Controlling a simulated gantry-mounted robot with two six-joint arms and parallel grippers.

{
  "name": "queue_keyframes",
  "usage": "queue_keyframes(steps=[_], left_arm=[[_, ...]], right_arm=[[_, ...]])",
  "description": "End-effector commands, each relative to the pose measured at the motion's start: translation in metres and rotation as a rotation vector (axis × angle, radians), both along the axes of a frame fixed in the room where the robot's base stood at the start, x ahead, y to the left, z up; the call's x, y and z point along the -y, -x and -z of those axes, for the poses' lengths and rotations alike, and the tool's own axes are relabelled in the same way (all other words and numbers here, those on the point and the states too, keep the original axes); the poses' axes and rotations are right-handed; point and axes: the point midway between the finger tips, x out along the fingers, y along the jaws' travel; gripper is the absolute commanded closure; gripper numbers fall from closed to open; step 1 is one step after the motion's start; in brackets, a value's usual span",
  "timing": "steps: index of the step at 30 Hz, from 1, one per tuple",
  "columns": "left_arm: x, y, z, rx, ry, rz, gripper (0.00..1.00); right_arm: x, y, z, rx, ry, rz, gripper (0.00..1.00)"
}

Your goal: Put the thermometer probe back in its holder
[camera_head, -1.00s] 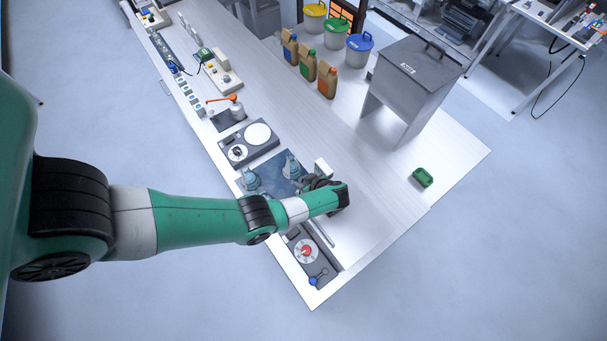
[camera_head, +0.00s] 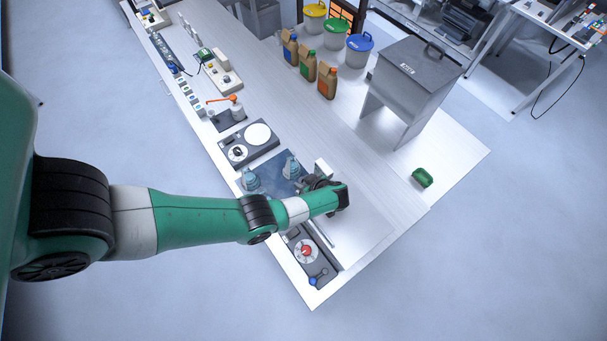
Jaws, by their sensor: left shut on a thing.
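My left gripper (camera_head: 314,183) is low over the bench, at the right edge of the dark blue mat, partly hidden by its own wrist. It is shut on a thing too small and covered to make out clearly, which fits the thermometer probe. A small white block (camera_head: 322,168) stands right beside the fingers; I cannot tell whether it is the probe's holder. A thin grey rod (camera_head: 323,234) shows below my forearm, near the dial unit; I cannot tell what it belongs to. My right gripper is out of view.
Two bluish flasks (camera_head: 291,168) stand on the blue mat (camera_head: 272,160). A dial unit (camera_head: 306,252) with a red knob sits near the front corner. A balance-like plate unit (camera_head: 250,143) lies beyond the mat. A grey hopper (camera_head: 408,80) and green item (camera_head: 422,178) are to the right.

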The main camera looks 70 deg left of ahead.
Motion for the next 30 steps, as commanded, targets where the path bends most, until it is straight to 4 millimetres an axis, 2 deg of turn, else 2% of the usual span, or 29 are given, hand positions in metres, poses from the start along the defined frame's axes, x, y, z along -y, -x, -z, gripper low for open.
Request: queue_keyframes(steps=[5,26,27,30], left_arm=[[0.0,0.0,0.005,0.001,0.0,0.001,1.0],[0.0,0.0,-0.002,0.0,0.0,0.0,1.0],[0.0,0.0,-0.002,0.0,0.0,0.0,0.51],[0.0,0.0,-0.002,0.0,0.0,0.0,0.33]], right_arm=[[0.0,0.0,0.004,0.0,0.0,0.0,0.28],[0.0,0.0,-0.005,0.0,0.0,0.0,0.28],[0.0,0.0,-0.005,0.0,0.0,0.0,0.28],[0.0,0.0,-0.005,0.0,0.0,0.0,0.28]])
